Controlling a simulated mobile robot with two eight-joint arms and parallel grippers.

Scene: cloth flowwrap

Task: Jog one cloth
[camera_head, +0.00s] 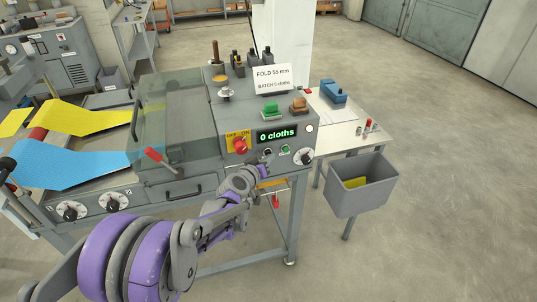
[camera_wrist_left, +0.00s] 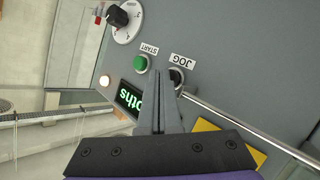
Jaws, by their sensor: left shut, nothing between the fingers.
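The machine's control panel (camera_head: 275,143) carries a display (camera_head: 278,134) reading "0 cloths". In the left wrist view, the dark JOG button (camera_wrist_left: 177,77) sits under its JOG label (camera_wrist_left: 182,59), beside the green START button (camera_wrist_left: 140,63). My left gripper (camera_head: 262,163) is shut and empty, its tips in front of the panel at the JOG button. In the left wrist view, the fingertips (camera_wrist_left: 162,78) partly overlap the JOG button; I cannot tell whether they touch it. A blue cloth web (camera_head: 70,165) and a yellow one (camera_head: 80,118) run into the machine. My right gripper is not in view.
A red rotary switch (camera_head: 240,146) marked OFF/ON is left of the display. A black dial (camera_head: 303,157) is at the right. A grey bin (camera_head: 360,190) with something yellow inside hangs at the right. A clear guard (camera_head: 165,120) covers the feed. Open floor lies right.

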